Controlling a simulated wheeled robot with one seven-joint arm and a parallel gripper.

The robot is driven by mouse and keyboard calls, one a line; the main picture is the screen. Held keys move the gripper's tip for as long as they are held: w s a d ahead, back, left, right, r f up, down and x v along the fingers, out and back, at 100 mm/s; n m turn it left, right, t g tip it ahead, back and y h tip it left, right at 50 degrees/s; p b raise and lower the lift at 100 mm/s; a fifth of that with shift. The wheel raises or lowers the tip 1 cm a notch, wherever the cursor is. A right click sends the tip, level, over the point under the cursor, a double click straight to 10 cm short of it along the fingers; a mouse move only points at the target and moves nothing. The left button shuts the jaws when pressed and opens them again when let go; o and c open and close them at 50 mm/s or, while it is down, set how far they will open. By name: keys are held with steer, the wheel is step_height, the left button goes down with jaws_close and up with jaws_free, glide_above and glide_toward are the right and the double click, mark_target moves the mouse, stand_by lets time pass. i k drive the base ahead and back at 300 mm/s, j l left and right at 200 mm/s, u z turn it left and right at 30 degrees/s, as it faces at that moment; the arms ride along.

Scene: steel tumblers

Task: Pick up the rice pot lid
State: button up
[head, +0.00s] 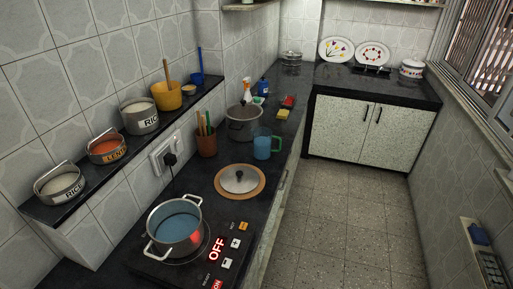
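A round grey metal lid (233,184) with a small knob lies flat, knob up, on a round wooden board (219,190) on the dark counter. An open two-handled pot (174,244) with a blue inside stands on the induction hob (200,275), nearer to me than the lid. A grey pot (243,130) stands farther back and seems covered. No label shows on the lid, so I cannot tell which pot it belongs to. My gripper is not in view.
A blue mug (263,146) and a brown utensil holder (206,143) stand behind the lid. A wall shelf (90,185) to the left holds open containers labelled RICE (60,187) and LENTIL (107,150). The tiled floor (340,220) to the right is clear.

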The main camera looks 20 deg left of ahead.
mark_target(239, 178)
steer(key=i+u, duration=0.1)
steer(key=i, duration=0.6)
steer(key=i+l+u, duration=0.1)
steer(key=i, duration=0.6)
steer(key=i+l, duration=0.2)
steer(key=i, duration=0.5)
steer(key=u, duration=0.5)
steer(key=i+u, duration=0.1)
steer(key=u, duration=0.4)
steer(key=l+u, duration=0.1)
steer(key=u, duration=0.85)
steer(key=i+l+u, duration=0.1)
steer(key=u, duration=0.4)
steer(key=l+u, duration=0.1)
steer(key=u, duration=1.85)
